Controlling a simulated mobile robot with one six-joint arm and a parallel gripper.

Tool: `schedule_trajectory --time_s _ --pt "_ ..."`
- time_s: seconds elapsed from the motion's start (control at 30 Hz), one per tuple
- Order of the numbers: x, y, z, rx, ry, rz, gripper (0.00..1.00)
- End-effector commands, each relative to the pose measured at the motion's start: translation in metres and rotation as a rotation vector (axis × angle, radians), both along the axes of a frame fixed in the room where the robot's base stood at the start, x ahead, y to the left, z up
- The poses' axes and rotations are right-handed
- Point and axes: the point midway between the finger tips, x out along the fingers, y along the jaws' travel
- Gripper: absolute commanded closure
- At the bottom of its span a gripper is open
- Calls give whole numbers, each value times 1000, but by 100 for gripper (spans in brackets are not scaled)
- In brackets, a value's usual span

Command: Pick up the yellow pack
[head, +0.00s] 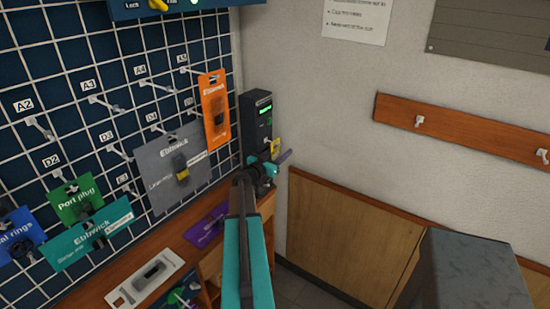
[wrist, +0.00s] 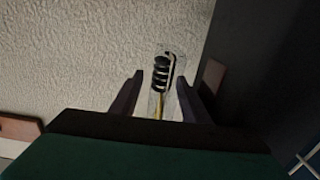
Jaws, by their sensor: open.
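A small yellow pack (head: 275,147) shows in the head view just behind my gripper (head: 272,163), beside a black device, partly hidden by the gripper. In the wrist view, my gripper (wrist: 163,92) is open, with one dark finger on each side. Between and beyond the fingers is a narrow clear item (wrist: 162,75) with black rings and a yellow strip. It may be the yellow pack seen from another angle; I cannot tell for sure. I cannot tell whether the fingers touch it.
The black device (head: 256,119) with a green display stands in the corner. A wire grid (head: 66,120) with hooks and hanging packs, including an orange pack (head: 214,108) and a grey pack (head: 160,178), is at the left. A wooden bench (head: 150,247) runs below. A grey block (head: 470,270) stands front right.

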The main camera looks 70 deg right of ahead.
Motion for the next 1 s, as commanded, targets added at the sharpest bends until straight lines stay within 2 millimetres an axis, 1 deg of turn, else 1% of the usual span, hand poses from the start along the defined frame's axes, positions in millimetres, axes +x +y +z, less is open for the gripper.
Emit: schedule_trajectory --time_s 0.53,0.67,0.7,0.77,0.8,1.0 --pt "1 0 0 0 0 1 58" --pt "1 0 0 0 0 1 80" --pt "1 0 0 0 0 1 86" --pt "1 0 0 0 0 1 97" --pt "1 0 0 0 0 1 100" --pt "1 0 0 0 0 1 100"
